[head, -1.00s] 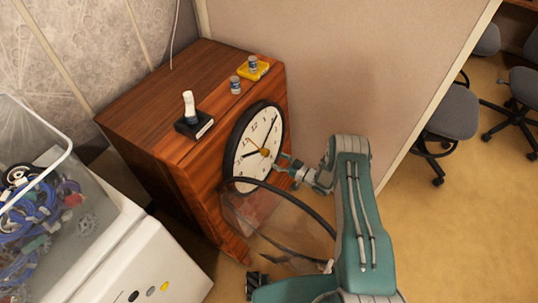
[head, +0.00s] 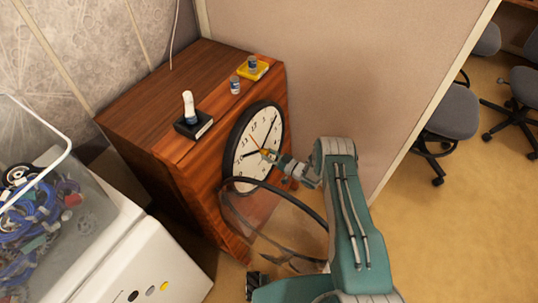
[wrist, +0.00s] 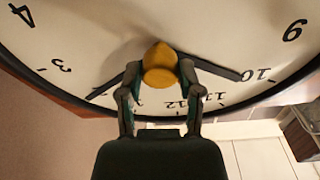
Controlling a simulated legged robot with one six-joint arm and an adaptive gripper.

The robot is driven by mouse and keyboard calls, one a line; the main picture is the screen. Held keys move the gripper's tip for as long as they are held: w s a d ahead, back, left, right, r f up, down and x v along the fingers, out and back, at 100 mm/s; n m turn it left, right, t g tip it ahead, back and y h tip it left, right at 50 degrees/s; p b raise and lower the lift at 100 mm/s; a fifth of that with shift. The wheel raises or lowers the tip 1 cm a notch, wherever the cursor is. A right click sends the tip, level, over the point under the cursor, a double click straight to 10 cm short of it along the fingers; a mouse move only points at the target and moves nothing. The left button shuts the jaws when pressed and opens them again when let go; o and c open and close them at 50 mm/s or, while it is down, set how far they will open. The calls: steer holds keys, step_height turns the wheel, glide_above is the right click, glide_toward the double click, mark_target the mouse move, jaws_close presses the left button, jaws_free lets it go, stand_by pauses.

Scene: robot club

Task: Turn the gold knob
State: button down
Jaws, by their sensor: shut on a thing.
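The gold knob (wrist: 160,66) sits at the centre of a white clock face (wrist: 236,30) with black hands and numerals. In the wrist view my gripper (wrist: 159,78) has one finger on each side of the knob and is shut on it. In the head view the clock face (head: 252,160) is on the front of a wooden cabinet, and my gripper (head: 270,156) reaches its centre from the right. The knob is mostly hidden by my fingers there.
The wooden cabinet (head: 150,100) carries a black stand with a white bottle (head: 190,108), small jars and a yellow tray (head: 254,72). A partition (head: 320,70) stands close behind. A white cabinet (head: 150,265) is at lower left. Open floor (head: 450,240) lies to the right.

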steer(key=shift+m, duration=0.5)
steer(key=m, duration=0.2)
steer(key=m+h, duration=0.1)
steer(key=m, duration=0.2)
steer(key=shift+w+r+t, duration=0.1)
steer(key=shift+r+t, duration=0.05)
steer(key=shift+t, duration=0.15)
steer(key=m+h, duration=0.1)
steer(key=m, duration=1.1)
steer(key=shift+g+h, duration=0.3)
steer(key=shift+g, duration=0.1)
steer(key=m, duration=0.5)
steer(key=shift+g, duration=0.4)
steer(key=shift+d+m, duration=0.1)
steer(key=shift+m, duration=0.2)
steer(key=shift+c, duration=1.3)
jaws_free()
